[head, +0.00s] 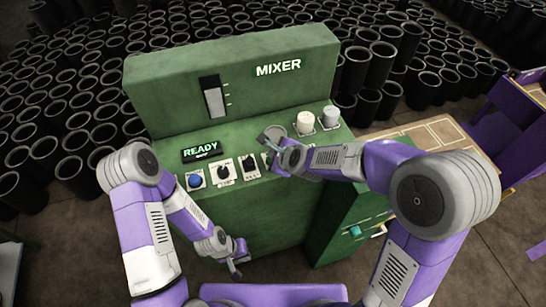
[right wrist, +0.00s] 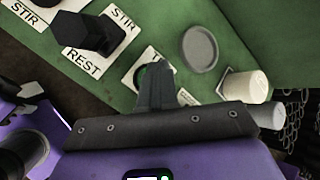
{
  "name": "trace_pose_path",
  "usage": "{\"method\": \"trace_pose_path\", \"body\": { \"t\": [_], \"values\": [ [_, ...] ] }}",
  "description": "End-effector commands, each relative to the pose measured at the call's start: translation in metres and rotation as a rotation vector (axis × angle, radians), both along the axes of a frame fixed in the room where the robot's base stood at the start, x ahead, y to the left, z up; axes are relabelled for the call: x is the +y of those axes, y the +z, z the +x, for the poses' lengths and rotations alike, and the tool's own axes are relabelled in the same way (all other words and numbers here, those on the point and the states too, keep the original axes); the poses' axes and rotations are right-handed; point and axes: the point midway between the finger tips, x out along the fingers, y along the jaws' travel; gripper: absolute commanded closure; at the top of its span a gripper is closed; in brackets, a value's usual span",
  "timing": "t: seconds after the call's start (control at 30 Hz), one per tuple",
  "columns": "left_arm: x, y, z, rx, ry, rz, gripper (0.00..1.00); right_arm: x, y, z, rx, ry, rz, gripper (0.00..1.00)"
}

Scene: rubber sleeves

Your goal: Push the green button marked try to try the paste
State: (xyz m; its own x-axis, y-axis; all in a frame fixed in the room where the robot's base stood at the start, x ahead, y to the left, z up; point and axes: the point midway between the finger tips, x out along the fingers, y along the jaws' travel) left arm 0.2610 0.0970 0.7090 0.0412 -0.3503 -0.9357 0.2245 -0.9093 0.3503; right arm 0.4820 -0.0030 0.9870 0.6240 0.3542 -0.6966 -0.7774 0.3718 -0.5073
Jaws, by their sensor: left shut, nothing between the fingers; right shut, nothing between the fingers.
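The green mixer (head: 230,60) stands in front of me, with a lit READY display (head: 201,150) on its panel. My right gripper (head: 269,158) is shut and empty over the panel, right of the black knobs. In the right wrist view its fingertips (right wrist: 157,72) are over a white plate (right wrist: 141,78). My left gripper (head: 235,268) is shut and empty, low in front of the mixer.
A blue button (head: 195,180) and two black knobs (head: 225,170) sit left of my right gripper. A grey disc (right wrist: 200,48) and two pale cylinders (head: 305,122) are close on its other side. A small teal part (head: 355,231) is lower right. Many black sleeves (head: 60,90) stand behind.

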Motion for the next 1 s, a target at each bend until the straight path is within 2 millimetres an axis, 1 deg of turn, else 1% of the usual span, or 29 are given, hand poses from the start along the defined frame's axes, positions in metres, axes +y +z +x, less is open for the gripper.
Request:
{"method": "trace_pose_path", "body": {
  "t": [0.27,0.57,0.9,1.0],
  "values": [
    [0.000,-0.004,0.000,0.000,0.000,0.000,1.00,0.000,-0.004,0.000,0.000,-0.001,0.001,1.00],
    [0.000,-0.002,0.000,0.000,0.000,0.000,1.00,0.000,-0.003,0.000,0.001,0.000,-0.001,1.00],
    [0.000,0.013,0.000,0.000,0.000,0.000,1.00,0.000,0.013,0.000,0.001,0.001,-0.001,1.00],
    [0.000,0.013,0.000,0.000,0.000,0.000,1.00,0.000,0.014,0.000,0.001,0.001,0.000,1.00]
  ]
}}
